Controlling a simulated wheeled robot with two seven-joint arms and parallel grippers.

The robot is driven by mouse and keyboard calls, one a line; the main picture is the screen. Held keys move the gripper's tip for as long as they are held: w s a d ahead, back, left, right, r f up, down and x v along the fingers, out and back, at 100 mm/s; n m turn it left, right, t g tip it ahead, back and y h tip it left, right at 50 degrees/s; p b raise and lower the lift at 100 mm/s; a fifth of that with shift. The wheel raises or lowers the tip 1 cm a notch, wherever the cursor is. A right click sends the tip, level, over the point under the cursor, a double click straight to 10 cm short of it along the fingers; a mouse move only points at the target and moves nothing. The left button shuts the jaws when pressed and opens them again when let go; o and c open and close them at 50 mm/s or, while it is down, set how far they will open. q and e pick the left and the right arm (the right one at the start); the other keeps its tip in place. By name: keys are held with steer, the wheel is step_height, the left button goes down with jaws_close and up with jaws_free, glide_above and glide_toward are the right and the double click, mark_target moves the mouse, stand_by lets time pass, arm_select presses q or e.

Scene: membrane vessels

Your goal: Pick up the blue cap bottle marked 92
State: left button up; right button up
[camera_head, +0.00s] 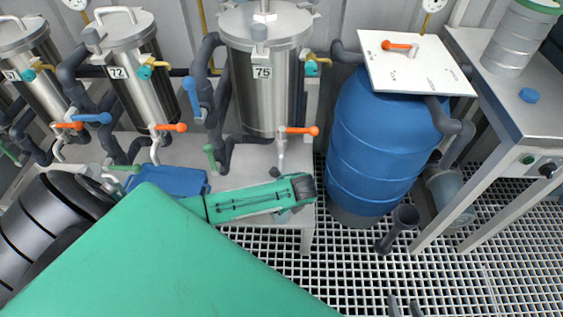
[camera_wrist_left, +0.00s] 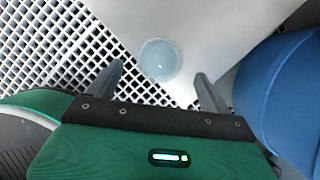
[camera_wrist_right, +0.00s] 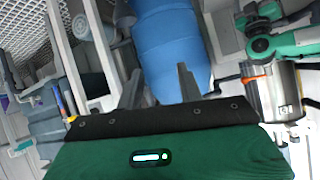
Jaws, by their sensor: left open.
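No label 92 is readable in any view. A pale bluish, translucent round thing (camera_wrist_left: 159,58) stands on the white table's corner in the left wrist view, seen from above; I cannot tell if it is the bottle. My left gripper (camera_wrist_left: 159,72) is open, its fingers on either side of this thing in the picture, with no contact visible. In the head view my left forearm covers most of that spot. My right gripper (camera_head: 405,306) is at the bottom edge of the head view; in the right wrist view (camera_wrist_right: 159,75) its fingers are apart and empty.
A blue barrel (camera_head: 375,145) with a white lid board (camera_head: 415,62) stands right of the white table (camera_head: 307,215). Steel vessels with orange-handled valves, one marked 75 (camera_head: 265,95), stand behind. A blue tray (camera_head: 170,181) is left.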

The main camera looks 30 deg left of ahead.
arm_select(q)
steer(key=b+x, duration=0.1)
steer(key=x, duration=0.2)
steer(key=shift+a, duration=0.25)
steer(key=shift+b+x, duration=0.35)
steer(key=shift+x, duration=0.65)
arm_select(e)
steer(key=a+t, duration=0.1)
steer(key=a+t+y, duration=0.1)
steer(key=a, duration=0.1)
steer(key=shift+w+r+t+y, duration=0.1)
steer(key=shift+r+t+y, duration=0.2)
steer(key=shift+r, duration=0.05)
arm_select(q)
steer(key=c, duration=1.3)
steer(key=shift+r, duration=0.15)
